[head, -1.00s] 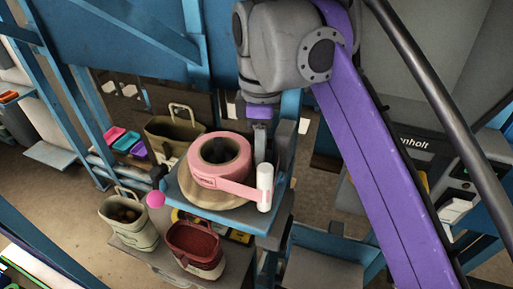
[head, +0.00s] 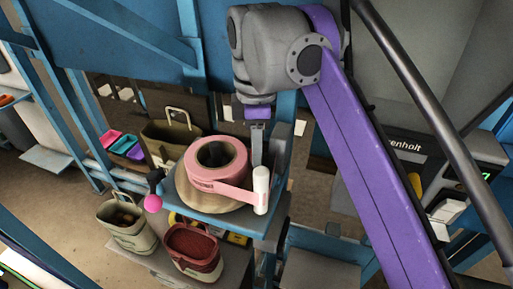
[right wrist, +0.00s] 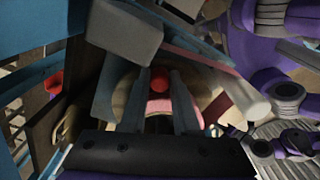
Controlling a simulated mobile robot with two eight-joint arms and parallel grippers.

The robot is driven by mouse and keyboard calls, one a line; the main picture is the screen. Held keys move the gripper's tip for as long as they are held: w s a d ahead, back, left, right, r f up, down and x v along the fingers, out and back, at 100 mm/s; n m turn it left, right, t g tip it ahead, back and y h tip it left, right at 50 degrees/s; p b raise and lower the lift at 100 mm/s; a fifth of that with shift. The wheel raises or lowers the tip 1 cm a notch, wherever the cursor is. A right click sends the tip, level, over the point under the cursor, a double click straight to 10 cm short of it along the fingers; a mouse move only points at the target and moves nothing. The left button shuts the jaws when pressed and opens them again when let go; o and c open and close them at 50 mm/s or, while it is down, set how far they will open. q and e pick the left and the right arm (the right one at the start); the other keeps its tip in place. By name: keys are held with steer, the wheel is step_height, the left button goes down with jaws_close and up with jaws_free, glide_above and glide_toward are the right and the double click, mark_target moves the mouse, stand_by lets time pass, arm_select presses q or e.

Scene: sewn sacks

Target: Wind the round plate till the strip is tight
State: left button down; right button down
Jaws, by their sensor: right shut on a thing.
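The round plate (head: 196,199), tan, lies on a blue stand (head: 174,205), with a thick pink roll (head: 197,172) on top. The pink strip (head: 232,194) runs from the roll to a white upright post (head: 261,190) and looks nearly straight. My right gripper (head: 257,158) points down beside the roll, its tips partly hidden in the head view. In the right wrist view its two fingers (right wrist: 159,84) stand either side of a red knob (right wrist: 160,74), and it is shut on it. The roll (right wrist: 158,106) and post (right wrist: 249,101) also show there. My left gripper is out of view.
Blue frame beams (head: 75,125) rise at the left.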

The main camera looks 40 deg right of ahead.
steer(key=c, duration=0.6)
jaws_free()
steer(key=shift+w, duration=0.1)
steer(key=shift+c, duration=0.2)
